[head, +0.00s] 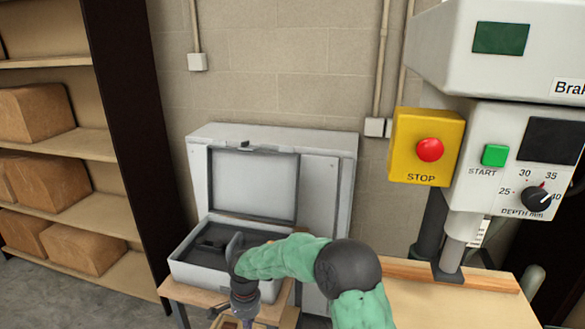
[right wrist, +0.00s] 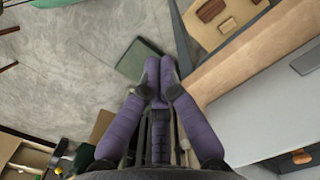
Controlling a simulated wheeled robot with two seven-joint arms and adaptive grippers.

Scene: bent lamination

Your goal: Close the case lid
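The grey case (head: 190,275) sits on a small wooden stand near the wall. Its lid (head: 253,185) is open and stands upright at the back, with a dark rim and a latch at its top edge. The dark case interior (head: 205,243) shows, partly covered by my green-sleeved right arm. That arm reaches across the case's front right, with its wrist pointing down in front of the case. My right gripper (right wrist: 158,68) has purple fingers that meet at the tips in the right wrist view, with nothing seen between them. My left gripper is in neither view.
A shelf with cardboard boxes (head: 70,248) stands at left. A machine with a red stop button (head: 430,150) and a wooden bench (head: 455,300) are at right. A grey cabinet (head: 335,200) stands behind the case. The right wrist view shows floor and a green object (right wrist: 138,60).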

